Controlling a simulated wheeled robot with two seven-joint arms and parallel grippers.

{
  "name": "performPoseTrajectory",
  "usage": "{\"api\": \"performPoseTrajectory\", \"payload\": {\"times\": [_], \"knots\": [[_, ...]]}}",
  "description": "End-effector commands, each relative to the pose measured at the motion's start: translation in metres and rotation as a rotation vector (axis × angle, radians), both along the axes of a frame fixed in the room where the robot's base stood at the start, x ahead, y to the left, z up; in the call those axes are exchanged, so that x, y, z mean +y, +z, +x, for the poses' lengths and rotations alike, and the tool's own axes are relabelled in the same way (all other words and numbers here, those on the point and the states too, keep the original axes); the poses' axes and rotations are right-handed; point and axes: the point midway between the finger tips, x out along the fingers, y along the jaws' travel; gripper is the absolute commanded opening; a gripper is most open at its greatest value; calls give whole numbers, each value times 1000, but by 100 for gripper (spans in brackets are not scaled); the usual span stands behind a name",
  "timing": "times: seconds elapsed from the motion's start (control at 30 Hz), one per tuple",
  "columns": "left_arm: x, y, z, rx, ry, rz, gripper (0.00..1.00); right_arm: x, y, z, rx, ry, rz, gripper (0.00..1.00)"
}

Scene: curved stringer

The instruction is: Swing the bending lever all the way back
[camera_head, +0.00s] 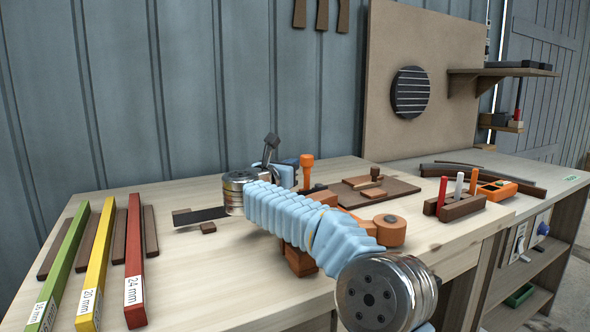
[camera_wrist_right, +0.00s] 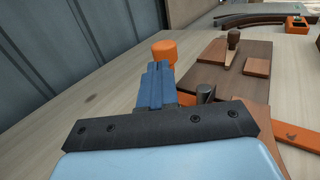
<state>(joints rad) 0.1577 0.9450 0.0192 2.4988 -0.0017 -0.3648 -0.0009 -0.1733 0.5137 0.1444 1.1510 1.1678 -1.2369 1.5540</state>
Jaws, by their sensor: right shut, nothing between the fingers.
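The bending lever's upright orange knob (camera_head: 306,161) stands on the workbench at the middle. It also shows in the right wrist view (camera_wrist_right: 163,52), just beyond my fingertips. The rest of the lever is mostly hidden by my arm. Orange bender parts (camera_head: 391,230) show behind and below my forearm. My right gripper (camera_head: 290,163) is beside the knob, on its left in the head view. In the wrist view its blue fingers (camera_wrist_right: 156,80) are together with nothing between them; whether they touch the knob I cannot tell. My left gripper is not in view.
Green, yellow and red bars (camera_head: 133,255) lie at the left of the bench. A brown board (camera_head: 400,186) with small wooden pieces lies behind the bender. A block with marker-like sticks (camera_head: 456,207) and an orange device (camera_head: 497,190) sit at the right.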

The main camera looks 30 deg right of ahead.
Motion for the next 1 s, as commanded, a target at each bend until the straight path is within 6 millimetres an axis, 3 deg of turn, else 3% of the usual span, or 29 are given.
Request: {"api": "performPoseTrajectory", "payload": {"times": [0.2, 0.4, 1.0], "knots": [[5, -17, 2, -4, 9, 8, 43, 47, -5, -29, 4, 15, 3, 0], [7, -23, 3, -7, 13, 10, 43, 74, -4, -46, 6, 20, 4, 0], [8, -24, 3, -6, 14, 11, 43, 83, -4, -53, 8, 20, 5, 0]]}}
